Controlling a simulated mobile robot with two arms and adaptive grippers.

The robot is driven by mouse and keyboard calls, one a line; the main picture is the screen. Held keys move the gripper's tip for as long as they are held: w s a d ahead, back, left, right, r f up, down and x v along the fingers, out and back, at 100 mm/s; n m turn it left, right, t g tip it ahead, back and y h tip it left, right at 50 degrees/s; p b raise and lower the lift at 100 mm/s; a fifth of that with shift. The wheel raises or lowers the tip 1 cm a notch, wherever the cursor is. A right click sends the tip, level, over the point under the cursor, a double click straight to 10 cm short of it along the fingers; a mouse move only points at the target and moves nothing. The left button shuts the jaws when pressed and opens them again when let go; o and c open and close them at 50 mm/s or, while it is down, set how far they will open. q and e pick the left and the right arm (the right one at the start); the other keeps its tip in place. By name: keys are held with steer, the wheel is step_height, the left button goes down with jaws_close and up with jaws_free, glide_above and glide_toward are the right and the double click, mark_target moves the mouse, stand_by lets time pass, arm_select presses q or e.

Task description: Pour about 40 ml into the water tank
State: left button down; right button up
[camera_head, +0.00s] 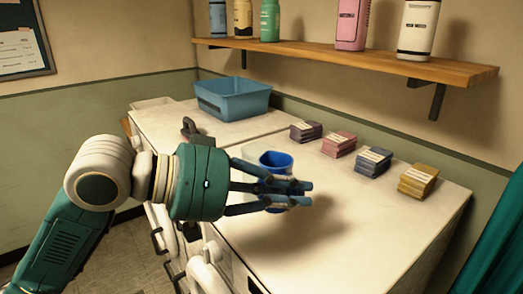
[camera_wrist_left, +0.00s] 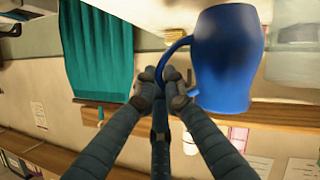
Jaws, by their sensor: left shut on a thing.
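A blue jug (camera_head: 277,160) shows in the head view above the white counter top, with its open mouth facing up. Its lower part is partly hidden by my fingers. My left gripper (camera_head: 298,190) reaches in from the left and is shut on the jug. In the left wrist view, my left gripper (camera_wrist_left: 170,84) is closed around the handle of the blue jug (camera_wrist_left: 226,58). The jug's contents cannot be made out. I cannot clearly identify the water tank in either view. My right gripper is not in view.
A blue bin (camera_head: 232,100) stands on the counter at the back left. Several small stacks of packets, including a pink one (camera_head: 339,144) and a yellow one (camera_head: 417,181), line the back edge. Bottles stand on a wooden shelf (camera_head: 345,62) above. The counter's front right (camera_head: 390,235) is clear.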

arm_select(q)
steer(key=shift+r, duration=0.1)
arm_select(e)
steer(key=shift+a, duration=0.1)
